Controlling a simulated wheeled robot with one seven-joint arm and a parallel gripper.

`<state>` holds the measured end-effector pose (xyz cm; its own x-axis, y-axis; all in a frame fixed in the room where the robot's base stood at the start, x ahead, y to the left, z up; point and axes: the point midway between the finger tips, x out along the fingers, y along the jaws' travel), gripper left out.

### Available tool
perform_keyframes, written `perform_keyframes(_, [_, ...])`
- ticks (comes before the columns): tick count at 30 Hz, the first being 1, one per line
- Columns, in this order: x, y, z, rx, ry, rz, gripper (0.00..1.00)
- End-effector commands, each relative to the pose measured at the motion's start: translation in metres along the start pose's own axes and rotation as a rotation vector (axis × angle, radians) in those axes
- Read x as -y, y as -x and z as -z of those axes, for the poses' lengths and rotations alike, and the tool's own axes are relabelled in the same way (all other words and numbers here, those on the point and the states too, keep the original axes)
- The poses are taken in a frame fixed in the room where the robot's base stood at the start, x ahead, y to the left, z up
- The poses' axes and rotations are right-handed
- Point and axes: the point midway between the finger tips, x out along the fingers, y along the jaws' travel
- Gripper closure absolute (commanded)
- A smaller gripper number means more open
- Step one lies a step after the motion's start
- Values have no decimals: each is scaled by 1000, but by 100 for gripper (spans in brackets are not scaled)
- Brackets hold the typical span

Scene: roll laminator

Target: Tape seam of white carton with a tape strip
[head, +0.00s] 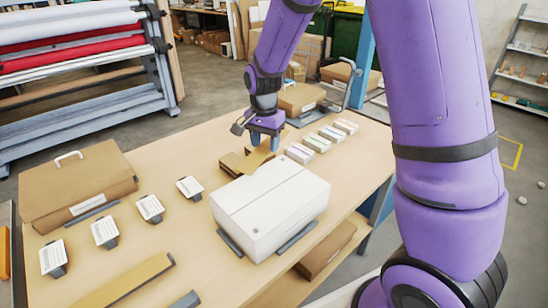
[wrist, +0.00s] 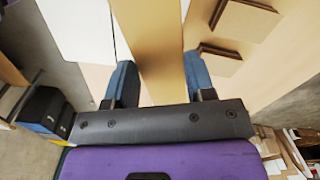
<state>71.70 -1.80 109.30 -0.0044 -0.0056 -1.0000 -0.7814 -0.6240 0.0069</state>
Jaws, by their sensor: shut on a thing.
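The white carton (head: 285,200) sits near the middle of the table, with a thin seam line along its top. Part of it shows at the upper left of the wrist view (wrist: 78,28). My gripper (head: 262,143) is just behind the carton in the head view. Its blue fingers (wrist: 156,86) are shut on a tan tape strip (wrist: 157,40), which runs up between them to the top of the wrist view, beside the carton. In the head view, the strip is hard to separate from the brown pieces below the gripper.
Brown pieces (head: 236,165) lie behind the carton. Small labelled boxes (head: 320,143) stand behind and right of it. A brown carton with a handle (head: 78,185), white-topped stands (head: 150,208) and a long tan bar (head: 125,284) occupy the left side. Grey strips flank the white carton.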

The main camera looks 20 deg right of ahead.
Motion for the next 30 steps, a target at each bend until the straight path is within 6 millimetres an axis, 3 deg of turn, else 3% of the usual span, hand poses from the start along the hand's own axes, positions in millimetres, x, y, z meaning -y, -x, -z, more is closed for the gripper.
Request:
perform_keyframes(3, [-22,-1,-31,2,-155,-1,72])
perform_keyframes(9, [-45,-4,-57,4,-325,0,72])
perform_keyframes(17, [-49,-14,-62,5,-362,-2,72])
perform_keyframes(30, [-49,-57,-62,5,-361,-4,72])
